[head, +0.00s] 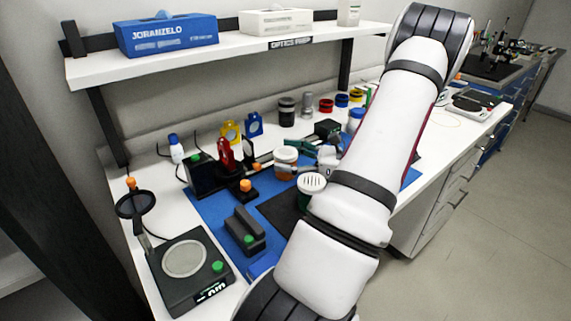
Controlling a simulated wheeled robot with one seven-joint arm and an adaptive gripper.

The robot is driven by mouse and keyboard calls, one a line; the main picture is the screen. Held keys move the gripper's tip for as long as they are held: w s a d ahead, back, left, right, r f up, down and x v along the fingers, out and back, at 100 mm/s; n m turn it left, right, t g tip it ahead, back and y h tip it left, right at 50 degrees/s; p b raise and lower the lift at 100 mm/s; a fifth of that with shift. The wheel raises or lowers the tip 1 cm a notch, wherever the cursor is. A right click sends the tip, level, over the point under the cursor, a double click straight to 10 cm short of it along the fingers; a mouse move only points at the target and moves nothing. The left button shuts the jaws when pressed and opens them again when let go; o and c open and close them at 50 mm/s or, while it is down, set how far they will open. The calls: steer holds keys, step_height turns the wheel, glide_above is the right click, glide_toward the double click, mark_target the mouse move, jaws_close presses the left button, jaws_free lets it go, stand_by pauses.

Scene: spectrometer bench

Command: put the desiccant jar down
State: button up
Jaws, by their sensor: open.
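A squat jar with a pale lid and orange-brown contents (285,161), which looks like the desiccant jar, stands on the blue mat (213,212) near the middle of the bench. My gripper (302,160), with dark green and pale parts, is just to its right and open. My own arm crosses in front and hides much of the gripper's right side and wrist. I cannot tell whether a fingertip touches the jar.
A black instrument with a round plate (185,259) is at the front left. A dark block with a green knob (245,231) and red, yellow and blue optic mounts (229,154) stand left of the jar. Small containers line the back, below a shelf (236,51). Some blue mat is bare.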

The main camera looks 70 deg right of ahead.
steer(key=c, duration=1.5)
steer(key=shift+o, duration=0.2)
steer(key=shift+r, duration=0.1)
